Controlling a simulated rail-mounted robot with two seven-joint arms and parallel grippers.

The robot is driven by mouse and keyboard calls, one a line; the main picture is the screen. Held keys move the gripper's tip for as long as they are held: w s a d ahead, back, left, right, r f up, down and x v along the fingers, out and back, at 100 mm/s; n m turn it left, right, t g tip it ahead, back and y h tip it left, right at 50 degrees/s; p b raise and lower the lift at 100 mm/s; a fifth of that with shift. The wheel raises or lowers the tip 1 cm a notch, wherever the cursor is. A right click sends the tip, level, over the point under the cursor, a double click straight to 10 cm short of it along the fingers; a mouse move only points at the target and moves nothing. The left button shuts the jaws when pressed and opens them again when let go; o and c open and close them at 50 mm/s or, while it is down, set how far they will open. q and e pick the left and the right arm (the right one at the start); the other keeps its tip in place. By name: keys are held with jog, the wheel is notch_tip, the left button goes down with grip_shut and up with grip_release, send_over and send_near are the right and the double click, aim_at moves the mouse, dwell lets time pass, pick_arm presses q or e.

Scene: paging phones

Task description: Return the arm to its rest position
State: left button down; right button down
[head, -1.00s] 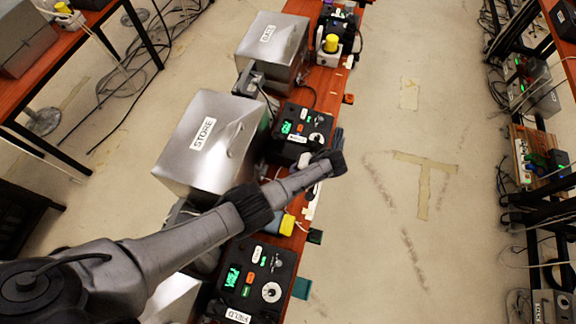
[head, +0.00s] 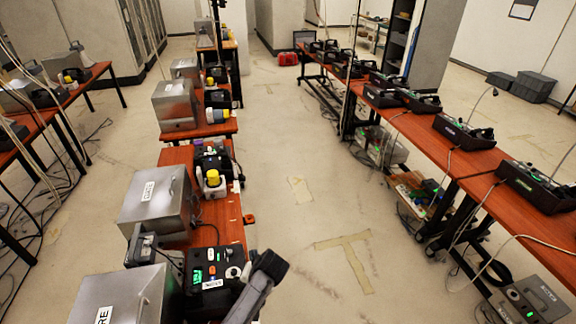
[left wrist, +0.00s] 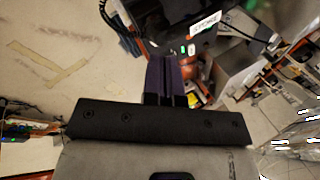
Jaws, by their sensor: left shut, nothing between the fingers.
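My left arm (head: 253,292) comes in at the bottom of the head view, along the right side of a black paging phone. The black paging phone (head: 210,268) has green lights and a white label, and sits on the near red-brown table. A black unit with a white label and green lights (left wrist: 180,32) shows beyond the fingers in the left wrist view, apart from them. My right gripper is not in view.
Metal boxes (head: 160,200) line the left row of tables. Several black phones (head: 465,130) stand on the long right table (head: 400,118). The pale floor (head: 300,235) between the rows is clear, with a tape T-mark (head: 350,262).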

pick_arm(q)
notch_tip(320, 180, up, 18)
jog(key=d+m+t+h, duration=0.1)
jog(key=d+t+h, duration=0.2)
jog(key=t+h, duration=0.25)
jog(key=s+a+r+n+t+h, duration=0.1)
jog(key=s+a, duration=0.3)
jog(key=s, duration=0.3)
jog(key=s+a+t, duration=0.1)
jog(key=s+a, duration=0.2)
jog(key=s, duration=0.4)
jog(key=s+a+f+g, duration=0.2)
jog(key=s+f, duration=0.3)
jog(key=s, duration=0.3)
jog(key=s+a+f+g+y, duration=0.1)
jog(key=s+a+f+g, duration=0.1)
jog(key=s+f, duration=0.45)
jog(key=s+a+f+g, duration=0.1)
jog(key=s+a+f, duration=0.25)
jog(key=s, duration=0.65)
notch_tip(320, 180, up, 15)
jog(key=d+p, duration=0.1)
jog(key=p, duration=1.4)
jog(key=shift+s+n, duration=0.3)
jog(key=shift+n, duration=0.1)
jog(key=shift+f+g, duration=0.1)
jog(key=shift+g, duration=0.15)
